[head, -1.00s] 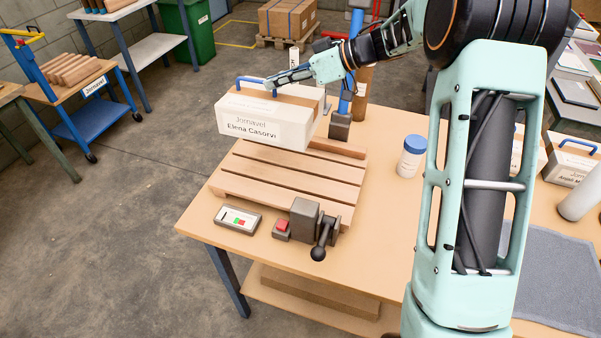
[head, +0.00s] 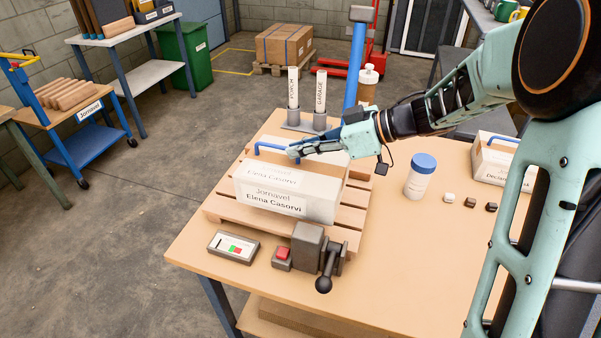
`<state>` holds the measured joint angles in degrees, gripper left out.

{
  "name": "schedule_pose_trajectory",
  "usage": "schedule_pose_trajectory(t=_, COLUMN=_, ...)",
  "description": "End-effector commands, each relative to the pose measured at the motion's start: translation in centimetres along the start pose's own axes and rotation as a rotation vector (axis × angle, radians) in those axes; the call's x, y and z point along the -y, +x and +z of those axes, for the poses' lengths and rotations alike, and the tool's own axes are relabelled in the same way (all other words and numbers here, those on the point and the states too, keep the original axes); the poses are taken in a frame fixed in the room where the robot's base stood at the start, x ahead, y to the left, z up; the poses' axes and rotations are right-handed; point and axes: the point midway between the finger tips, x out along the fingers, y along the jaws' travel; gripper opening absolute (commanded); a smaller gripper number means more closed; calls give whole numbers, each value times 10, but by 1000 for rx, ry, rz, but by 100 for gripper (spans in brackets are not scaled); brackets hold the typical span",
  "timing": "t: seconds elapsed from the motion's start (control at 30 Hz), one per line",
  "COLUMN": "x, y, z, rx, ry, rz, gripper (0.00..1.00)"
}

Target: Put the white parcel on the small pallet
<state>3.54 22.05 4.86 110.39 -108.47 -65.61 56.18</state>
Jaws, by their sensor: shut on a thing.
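The white parcel (head: 285,194), labelled "Jornavel Elena Casorvi", has a blue handle (head: 268,147) on top. It is level over the slatted wooden small pallet (head: 228,210) on the table, within its outline. It looks on or very close to the slats; I cannot tell whether it touches them. My gripper (head: 297,152) reaches in from the right and is shut on the handle. The far side of the pallet is partly hidden by the parcel and my gripper.
Labelled tubes (head: 320,92) stand behind. A blue-lidded jar (head: 420,178) and another handled box (head: 497,160) are to the right.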

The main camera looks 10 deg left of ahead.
Motion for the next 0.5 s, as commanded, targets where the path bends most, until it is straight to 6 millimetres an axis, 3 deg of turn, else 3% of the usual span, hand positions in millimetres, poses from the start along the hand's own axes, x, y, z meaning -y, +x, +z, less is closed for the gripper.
schedule_pose_trajectory(t=0.27, x=-1, y=9, z=16, rx=-5, ry=-1, rz=0, gripper=0)
schedule_pose_trajectory(t=0.5, x=-2, y=22, z=41, rx=-5, ry=-1, rz=0, gripper=0)
